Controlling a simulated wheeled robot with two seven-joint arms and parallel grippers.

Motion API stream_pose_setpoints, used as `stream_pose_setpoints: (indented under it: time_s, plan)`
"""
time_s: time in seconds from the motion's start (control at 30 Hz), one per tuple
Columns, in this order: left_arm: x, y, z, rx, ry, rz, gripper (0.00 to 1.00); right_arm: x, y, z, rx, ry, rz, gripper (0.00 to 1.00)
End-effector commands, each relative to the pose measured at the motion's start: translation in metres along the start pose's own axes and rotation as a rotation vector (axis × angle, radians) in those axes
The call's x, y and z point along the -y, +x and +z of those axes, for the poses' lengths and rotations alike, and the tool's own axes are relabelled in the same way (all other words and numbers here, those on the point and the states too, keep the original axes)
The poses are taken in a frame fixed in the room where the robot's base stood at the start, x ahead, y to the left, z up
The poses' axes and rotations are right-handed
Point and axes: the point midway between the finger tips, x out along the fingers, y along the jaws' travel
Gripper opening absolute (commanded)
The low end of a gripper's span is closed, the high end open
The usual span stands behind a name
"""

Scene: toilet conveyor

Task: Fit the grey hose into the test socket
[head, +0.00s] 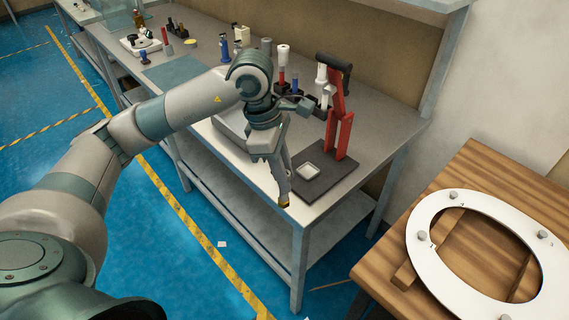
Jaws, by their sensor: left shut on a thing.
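My left gripper (281,184) points down over the front edge of the grey workbench (216,42), left of the red stand. It is shut on a slim thing that looks like the grey hose, mostly hidden by the fingers; a dark yellow tip shows at its lower end. The red lever stand (341,120) rises from a dark base plate (325,185) at the bench's near right end. A small white square holder (308,171) sits on that plate. I cannot tell for certain which part is the test socket. My right gripper is not in view.
Several small bottles and fittings stand along the back of the bench, including a white-topped red one (283,55). A teal mat (176,74) lies farther left. At right, a white toilet seat (421,250) lies on a wooden table (480,175).

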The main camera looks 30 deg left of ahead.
Motion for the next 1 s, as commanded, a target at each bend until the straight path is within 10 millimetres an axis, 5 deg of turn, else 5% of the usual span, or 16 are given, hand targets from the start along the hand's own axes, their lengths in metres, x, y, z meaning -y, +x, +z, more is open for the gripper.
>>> stream_pose_setpoints:
  time_s: [1.0]
  plan:
    - [0.082, 0.162, -0.026, 0.017, 1.645, -0.432, 0.00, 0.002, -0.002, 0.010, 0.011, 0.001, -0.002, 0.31]
